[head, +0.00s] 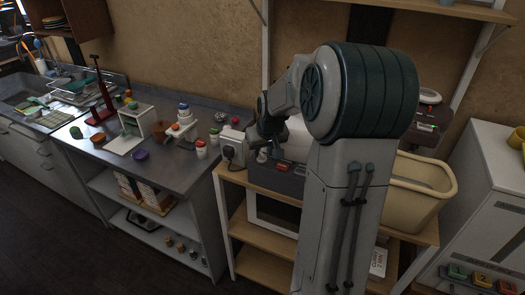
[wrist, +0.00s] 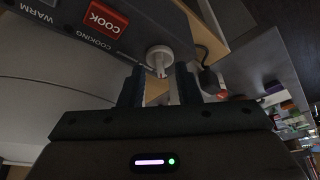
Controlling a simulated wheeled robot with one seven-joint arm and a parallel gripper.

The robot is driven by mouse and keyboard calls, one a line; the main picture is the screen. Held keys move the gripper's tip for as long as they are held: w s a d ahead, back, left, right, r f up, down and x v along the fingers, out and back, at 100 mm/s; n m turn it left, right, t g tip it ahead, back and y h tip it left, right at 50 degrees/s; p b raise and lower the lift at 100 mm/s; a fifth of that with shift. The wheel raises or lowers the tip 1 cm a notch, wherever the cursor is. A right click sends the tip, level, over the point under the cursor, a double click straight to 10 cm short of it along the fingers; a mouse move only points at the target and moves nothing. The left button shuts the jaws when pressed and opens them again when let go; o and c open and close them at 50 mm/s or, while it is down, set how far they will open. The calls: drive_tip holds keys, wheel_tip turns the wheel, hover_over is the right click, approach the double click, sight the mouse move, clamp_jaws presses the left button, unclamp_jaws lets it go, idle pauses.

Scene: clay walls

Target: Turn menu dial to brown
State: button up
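A white dial (wrist: 159,57) with a narrow raised grip sits on the dark front panel (wrist: 95,22) of an appliance in the wrist view. The panel carries a red COOK button (wrist: 106,19) and the words WARM and COOKING. No label for brown can be read. My gripper (wrist: 159,84) is open, its two dark fingers on either side of the dial's line, with a gap between them. I cannot tell whether a finger touches the dial. In the head view the appliance (head: 278,175) stands on the wooden shelf, partly hidden by my arm, with my gripper (head: 262,142) at its left.
A white box with a dark round part (head: 231,148) stands close left of the appliance. A dark cable (wrist: 207,60) hangs near my right finger. A cream bin (head: 420,190) stands to the right. The counter (head: 190,170) at left holds several small items.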

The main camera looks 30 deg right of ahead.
drive_tip(key=shift+w+f, duration=0.15)
drive_tip(key=shift+f, duration=0.25)
clamp_jaws()
